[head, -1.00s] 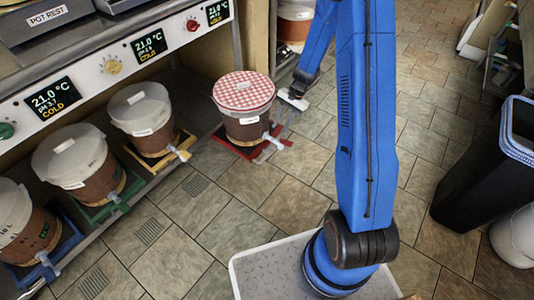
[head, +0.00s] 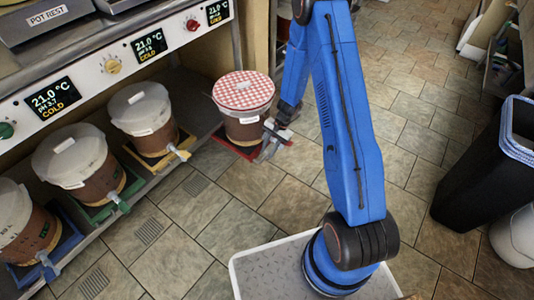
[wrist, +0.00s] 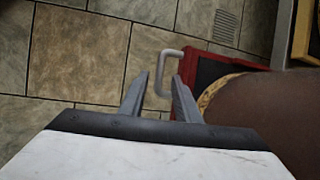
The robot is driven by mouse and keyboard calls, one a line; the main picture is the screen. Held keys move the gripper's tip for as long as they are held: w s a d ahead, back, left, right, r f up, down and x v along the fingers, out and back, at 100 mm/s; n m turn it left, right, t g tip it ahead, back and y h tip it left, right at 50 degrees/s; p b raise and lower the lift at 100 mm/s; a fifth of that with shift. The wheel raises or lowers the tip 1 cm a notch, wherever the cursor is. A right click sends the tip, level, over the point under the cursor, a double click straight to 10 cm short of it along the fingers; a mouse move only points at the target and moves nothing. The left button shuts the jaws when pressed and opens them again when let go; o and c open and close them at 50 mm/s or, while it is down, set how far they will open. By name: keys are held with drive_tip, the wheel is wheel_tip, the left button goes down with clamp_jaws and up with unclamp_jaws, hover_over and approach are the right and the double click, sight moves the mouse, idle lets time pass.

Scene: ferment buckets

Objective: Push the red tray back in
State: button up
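My gripper (head: 270,146) is at the tray's outer front corner, low near the floor. In the wrist view the red tray (wrist: 197,62) is to the right, with a pale grey handle (wrist: 172,54) reaching out. The two fingers of my gripper (wrist: 160,76) are apart, and the handle's end lies between them. I cannot tell whether they touch it. The bucket hides much of the tray.
Buckets with white lids stand in a row on a yellow tray (head: 162,160), a green tray (head: 98,211) and a blue tray (head: 62,247) with taps. A black bin (head: 480,175) stands at the right.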

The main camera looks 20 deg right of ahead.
drive_tip(key=shift+x, duration=0.85)
clamp_jaws()
drive_tip(key=shift+w, duration=0.1)
drive_tip(key=w+a, duration=0.9)
drive_tip(key=w, duration=0.4)
drive_tip(key=w+a, duration=1)
drive_tip(key=w, duration=0.3)
drive_tip(key=shift+w+a, duration=0.15)
drive_tip(key=shift+w, duration=0.15)
drive_tip(key=shift+r, duration=0.1)
